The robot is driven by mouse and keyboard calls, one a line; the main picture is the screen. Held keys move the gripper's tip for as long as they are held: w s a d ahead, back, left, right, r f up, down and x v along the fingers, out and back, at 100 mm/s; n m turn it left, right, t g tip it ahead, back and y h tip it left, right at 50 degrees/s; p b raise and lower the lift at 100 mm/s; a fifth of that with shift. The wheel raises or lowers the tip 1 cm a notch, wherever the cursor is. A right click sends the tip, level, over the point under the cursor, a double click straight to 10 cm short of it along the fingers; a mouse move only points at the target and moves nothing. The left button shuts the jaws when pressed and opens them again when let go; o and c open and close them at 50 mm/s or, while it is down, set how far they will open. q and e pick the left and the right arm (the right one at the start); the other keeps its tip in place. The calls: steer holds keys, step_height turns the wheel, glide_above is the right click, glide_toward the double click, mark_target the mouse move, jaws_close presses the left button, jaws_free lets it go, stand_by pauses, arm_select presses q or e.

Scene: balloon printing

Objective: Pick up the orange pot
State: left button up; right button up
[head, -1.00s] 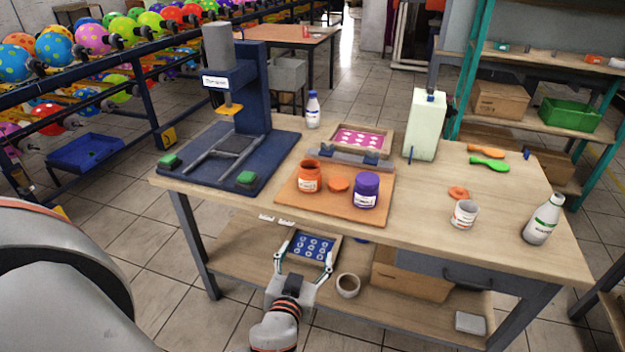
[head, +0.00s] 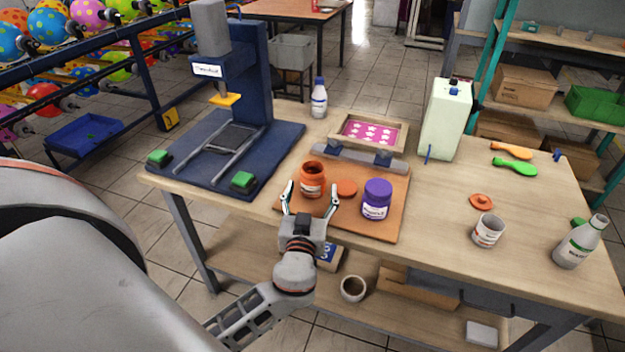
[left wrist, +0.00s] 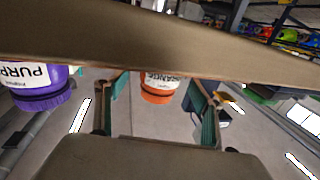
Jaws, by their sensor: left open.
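The orange pot (head: 312,181) is open-topped with a white label. It stands upright on the left part of an orange-brown board (head: 385,228) on the workbench. An orange lid (head: 345,188) lies to its right. My left gripper (head: 311,194) is open at the pot's near side, with one fingertip to either side of it. In the left wrist view, which is upside down, the orange pot (left wrist: 159,88) shows between the open fingers, partly cut off by the board's edge. I cannot tell whether the fingers touch it. My right gripper is not in view.
A purple pot (head: 376,200) stands right of the orange lid. A blue press (head: 250,135) is at the left and a framed pink screen (head: 370,130) behind the pots. A white cup (head: 488,231) and bottle (head: 581,243) stand at the right. The bench has clear room right of the board.

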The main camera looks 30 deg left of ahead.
mark_target(311, 188)
arm_select(q)
steer(key=x, duration=0.3)
steer(key=shift+w+a+r+p, duration=0.15)
steer(key=shift+w+a+p, duration=0.05)
steer(key=shift+w+p, duration=0.15)
steer(key=shift+w+a, duration=0.1)
steer(key=shift+w, duration=0.05)
steer(key=c, duration=1.4)
